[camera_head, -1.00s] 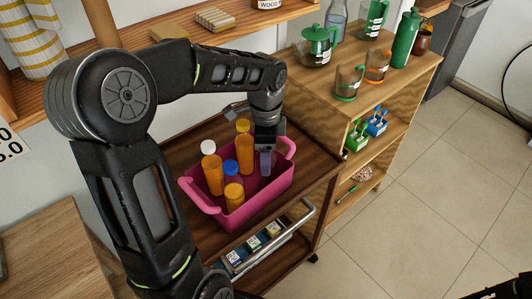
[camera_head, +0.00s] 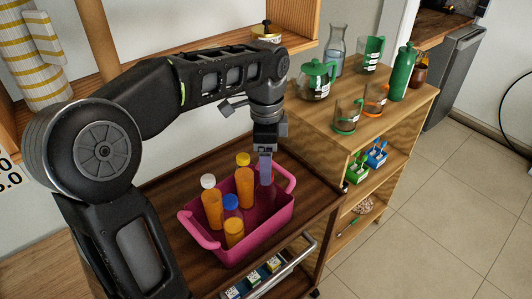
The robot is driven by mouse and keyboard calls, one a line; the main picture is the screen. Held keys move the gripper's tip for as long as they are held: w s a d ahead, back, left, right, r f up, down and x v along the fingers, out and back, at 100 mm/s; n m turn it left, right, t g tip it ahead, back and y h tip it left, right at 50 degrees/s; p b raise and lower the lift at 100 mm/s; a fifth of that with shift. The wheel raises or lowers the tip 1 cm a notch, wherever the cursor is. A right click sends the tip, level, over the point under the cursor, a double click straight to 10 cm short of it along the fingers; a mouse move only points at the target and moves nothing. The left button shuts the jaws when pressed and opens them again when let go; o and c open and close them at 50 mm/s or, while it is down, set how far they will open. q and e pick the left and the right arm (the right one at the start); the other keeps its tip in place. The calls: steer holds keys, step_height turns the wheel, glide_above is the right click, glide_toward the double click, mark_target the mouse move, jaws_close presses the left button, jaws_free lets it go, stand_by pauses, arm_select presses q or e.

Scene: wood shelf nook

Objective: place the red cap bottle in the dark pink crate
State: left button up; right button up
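The dark pink crate (camera_head: 213,240) stands on the brown wooden cart. It holds orange bottles: one with a white cap (camera_head: 212,208), one with a blue cap (camera_head: 232,204) and two with yellow caps (camera_head: 244,186). My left gripper (camera_head: 265,178) points down at the crate's back right part, its fingertips inside the crate outline in the picture. A small reddish patch shows by the fingertips; I cannot tell whether it is the red cap bottle. I cannot make out the gap between the fingers. My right gripper is out of view.
A wooden shelf unit to the right bears a green-lidded teapot (camera_head: 316,79), a glass bottle (camera_head: 335,49), mugs and a green bottle (camera_head: 402,72). Floor at right is clear.

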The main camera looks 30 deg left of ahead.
arm_select(q)
steer(key=shift+r, duration=1.25)
steer(key=shift+f, duration=0.1)
